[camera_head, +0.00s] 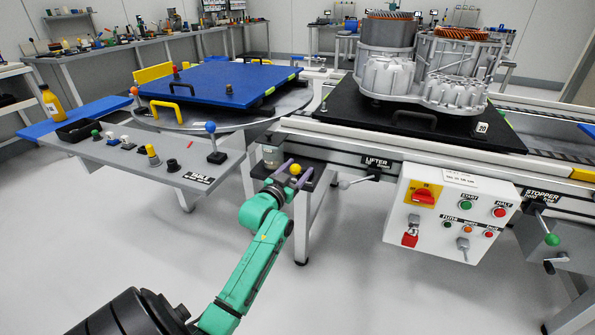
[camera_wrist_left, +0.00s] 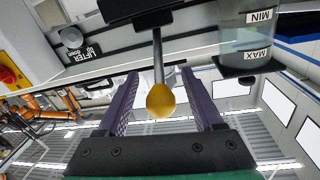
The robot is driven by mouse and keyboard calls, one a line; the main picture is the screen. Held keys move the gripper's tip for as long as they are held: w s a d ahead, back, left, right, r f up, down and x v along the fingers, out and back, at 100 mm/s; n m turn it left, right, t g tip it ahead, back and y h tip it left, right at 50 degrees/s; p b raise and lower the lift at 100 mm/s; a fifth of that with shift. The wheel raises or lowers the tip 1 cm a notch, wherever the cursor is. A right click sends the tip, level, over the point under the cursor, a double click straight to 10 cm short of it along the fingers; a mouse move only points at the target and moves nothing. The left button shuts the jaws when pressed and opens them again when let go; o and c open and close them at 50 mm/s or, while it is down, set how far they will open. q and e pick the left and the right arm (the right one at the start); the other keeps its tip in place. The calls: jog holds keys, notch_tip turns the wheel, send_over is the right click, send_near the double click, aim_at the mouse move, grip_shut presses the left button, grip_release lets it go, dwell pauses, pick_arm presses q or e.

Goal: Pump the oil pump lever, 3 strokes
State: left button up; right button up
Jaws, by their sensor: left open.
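The oil pump lever ends in a yellow ball knob (camera_head: 295,169), in front of the conveyor frame left of the LIFTER label. In the left wrist view its grey rod leads to the yellow knob (camera_wrist_left: 160,101). My left gripper (camera_head: 294,173) is open, with its two purple fingers on either side of the lever. The wrist view shows a gap between each finger (camera_wrist_left: 159,80) and the knob. The oil reservoir (camera_head: 271,156) with MIN and MAX marks also shows in the wrist view (camera_wrist_left: 246,42). My right gripper is not in view.
A white control box (camera_head: 452,212) with buttons hangs right of the lever. The LIFTER handle (camera_head: 355,182) is close to the right of my gripper. A grey panel with knobs (camera_head: 165,160) stands to the left. A stator housing (camera_head: 430,75) sits on a black pallet above.

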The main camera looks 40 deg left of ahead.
pick_arm(q)
grip_shut()
dwell(1.4)
